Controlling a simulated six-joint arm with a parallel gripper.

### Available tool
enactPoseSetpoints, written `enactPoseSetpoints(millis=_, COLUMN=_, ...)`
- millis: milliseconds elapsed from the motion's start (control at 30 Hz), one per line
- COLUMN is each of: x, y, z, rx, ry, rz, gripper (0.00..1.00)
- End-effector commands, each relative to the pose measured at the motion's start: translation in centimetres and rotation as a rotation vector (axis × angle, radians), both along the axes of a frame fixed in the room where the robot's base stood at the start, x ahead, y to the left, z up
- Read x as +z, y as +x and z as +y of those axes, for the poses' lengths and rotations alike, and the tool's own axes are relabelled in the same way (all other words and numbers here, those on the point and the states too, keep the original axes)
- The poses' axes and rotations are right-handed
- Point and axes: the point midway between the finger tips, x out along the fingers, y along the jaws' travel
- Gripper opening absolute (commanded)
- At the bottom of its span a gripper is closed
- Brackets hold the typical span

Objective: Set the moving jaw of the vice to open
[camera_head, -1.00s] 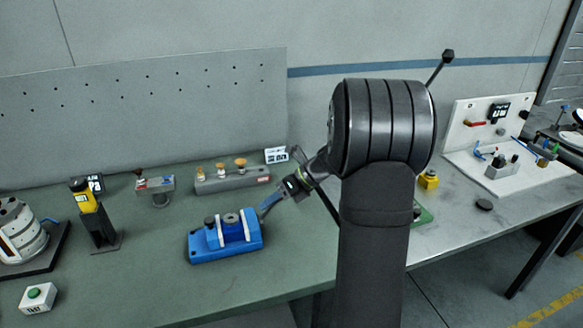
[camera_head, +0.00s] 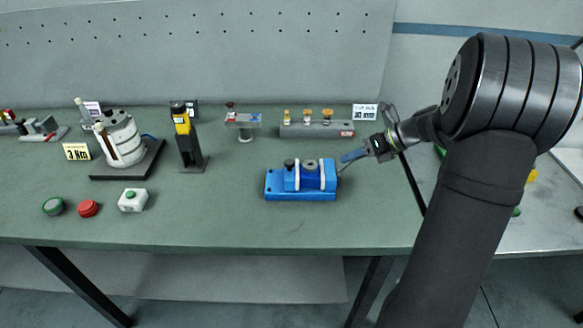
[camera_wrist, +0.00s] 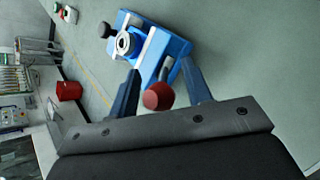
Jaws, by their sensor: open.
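The blue vice (camera_head: 301,190) sits on the green bench in the head view, with two pale upright jaw strips set apart, a grey round part (camera_head: 310,164) between them, and a black knob (camera_head: 289,163) at its left. My gripper (camera_head: 346,164) is at the vice's right end, fingers pointing left toward it. In the wrist view the vice (camera_wrist: 177,47) lies just beyond my open gripper (camera_wrist: 159,68). A red ball knob (camera_wrist: 157,96) shows between the two fingers; I cannot tell whether either finger touches it. Which jaw strip moves is unclear.
Behind the vice stands a grey block with several brass-topped pieces (camera_head: 318,130). Left are a black-and-yellow upright device (camera_head: 186,140), a white cylinder device (camera_head: 118,142) and a white button box (camera_head: 132,199). The bench front before the vice is clear.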

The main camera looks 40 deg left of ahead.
Motion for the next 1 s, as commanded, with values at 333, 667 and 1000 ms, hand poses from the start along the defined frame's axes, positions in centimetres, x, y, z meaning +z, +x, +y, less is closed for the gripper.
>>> enactPoseSetpoints(millis=333, x=0.0, y=0.0, z=0.0, rx=0.000, ry=0.000, rz=0.000, gripper=0.45)
enactPoseSetpoints(millis=667, x=-0.2, y=-0.3, z=-1.1, rx=0.042, ry=-0.051, rz=-0.041, gripper=0.48)
enactPoseSetpoints(millis=1000, x=-0.9, y=-0.1, z=-8.3, rx=0.270, ry=-0.358, rz=-0.271, gripper=0.48)
